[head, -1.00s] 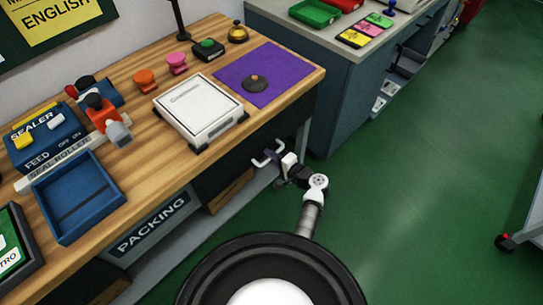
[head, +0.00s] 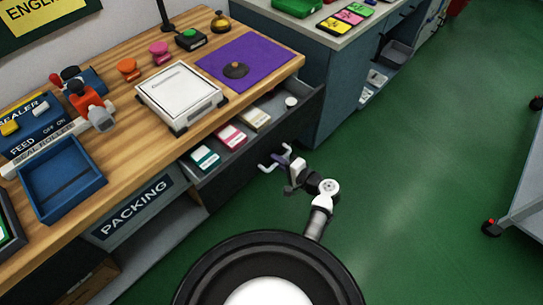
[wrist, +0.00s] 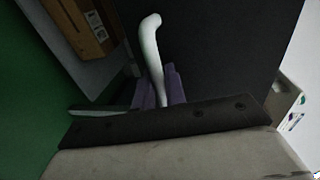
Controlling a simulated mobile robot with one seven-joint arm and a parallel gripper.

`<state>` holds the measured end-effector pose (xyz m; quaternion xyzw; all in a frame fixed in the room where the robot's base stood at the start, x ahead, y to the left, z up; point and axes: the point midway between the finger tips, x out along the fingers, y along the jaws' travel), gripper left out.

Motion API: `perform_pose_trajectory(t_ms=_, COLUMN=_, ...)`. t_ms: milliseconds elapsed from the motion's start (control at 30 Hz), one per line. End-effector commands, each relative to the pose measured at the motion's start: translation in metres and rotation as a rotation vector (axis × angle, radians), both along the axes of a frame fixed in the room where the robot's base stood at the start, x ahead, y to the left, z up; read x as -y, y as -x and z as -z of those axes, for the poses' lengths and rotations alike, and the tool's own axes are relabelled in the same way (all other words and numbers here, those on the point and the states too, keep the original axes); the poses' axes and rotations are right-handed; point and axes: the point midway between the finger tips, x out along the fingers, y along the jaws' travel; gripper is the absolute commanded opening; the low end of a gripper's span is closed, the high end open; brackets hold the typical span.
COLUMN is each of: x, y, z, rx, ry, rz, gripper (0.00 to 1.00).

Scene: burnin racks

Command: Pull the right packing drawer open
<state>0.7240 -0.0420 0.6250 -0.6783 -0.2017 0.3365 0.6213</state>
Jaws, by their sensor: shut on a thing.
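The right packing drawer (head: 240,175) stands open under the wooden bench, its dark front out past the bench edge. Inside it lie a teal-and-white box (head: 205,158), a pink-and-white box (head: 231,136), a beige-and-white box (head: 256,119) and a small white round thing (head: 291,102). My gripper (head: 283,160) is at the drawer front, shut on the pale drawer handle (head: 265,167). In the wrist view the handle (wrist: 150,48) rises between purple finger pads (wrist: 174,88); its lower part is hidden by my gripper.
The bench top (head: 135,125) holds a white box (head: 178,95), a purple mat (head: 262,58), a blue tray (head: 62,187) and a sealer (head: 30,125). A blue-grey cabinet (head: 325,85) stands right of the drawer. Green floor (head: 410,200) is clear to the right.

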Motion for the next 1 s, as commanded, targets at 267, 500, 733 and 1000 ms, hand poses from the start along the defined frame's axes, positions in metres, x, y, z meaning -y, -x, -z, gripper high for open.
perform_pose_trajectory(t_ms=267, x=0.048, y=0.048, z=0.001, rx=-0.001, ry=0.0, rz=0.003, gripper=0.0)
perform_pose_trajectory(t_ms=500, x=0.075, y=0.075, z=0.0, rx=0.0, ry=0.0, rz=0.001, gripper=0.0)
perform_pose_trajectory(t_ms=733, x=0.086, y=0.086, z=0.0, rx=0.0, ry=0.0, rz=0.001, gripper=0.0)
perform_pose_trajectory(t_ms=1000, x=0.088, y=0.088, z=0.0, rx=0.0, ry=0.0, rz=0.0, gripper=0.0)
